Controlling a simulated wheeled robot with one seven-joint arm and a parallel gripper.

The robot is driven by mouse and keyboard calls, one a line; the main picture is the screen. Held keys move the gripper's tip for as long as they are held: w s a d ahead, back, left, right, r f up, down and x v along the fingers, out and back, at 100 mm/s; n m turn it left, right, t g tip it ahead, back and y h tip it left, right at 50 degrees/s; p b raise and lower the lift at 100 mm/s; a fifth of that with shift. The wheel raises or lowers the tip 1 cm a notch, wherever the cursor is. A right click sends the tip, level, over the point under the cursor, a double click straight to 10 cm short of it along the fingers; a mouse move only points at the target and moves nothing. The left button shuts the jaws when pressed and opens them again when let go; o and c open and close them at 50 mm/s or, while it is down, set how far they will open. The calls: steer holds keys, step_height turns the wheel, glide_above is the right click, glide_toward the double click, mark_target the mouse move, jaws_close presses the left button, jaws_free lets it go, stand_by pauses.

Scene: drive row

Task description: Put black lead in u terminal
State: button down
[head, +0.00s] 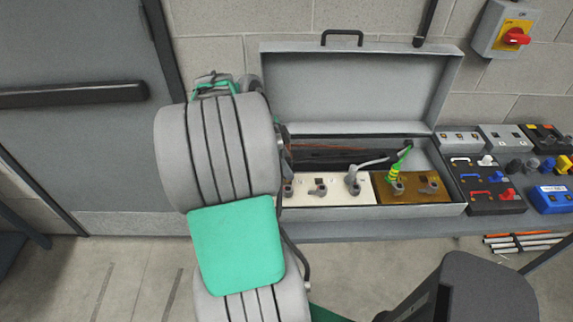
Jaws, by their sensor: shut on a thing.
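An open grey box (452,182) stands against the wall with its lid raised. Its front strip has a cream part (335,198) and a brown part (415,192) with several terminals. A grey lead (372,162) runs to a terminal on the cream part. A green-yellow lead (399,165) stands at the first terminal of the brown part. A thin brown lead (345,148) and dark material lie inside the box; I cannot single out the black lead. No terminal letters are readable. My arm covers the box's left end and hides my gripper and what it holds.
Right of the box are a dark tray with red and blue handles (489,178), grey boxes (503,139) and a blue block (552,198). A red-knobbed switch (515,37) is on the wall. A door with a black bar (75,95) is at left.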

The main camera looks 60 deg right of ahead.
steer(key=shift+f, duration=0.15)
steer(key=shift+f+b, duration=1.5)
steer(key=shift+b, duration=0.2)
steer(key=c, duration=0.9)
jaws_free()
steer(key=shift+f, duration=0.1)
steer(key=p+v, duration=0.1)
steer(key=v, duration=0.7)
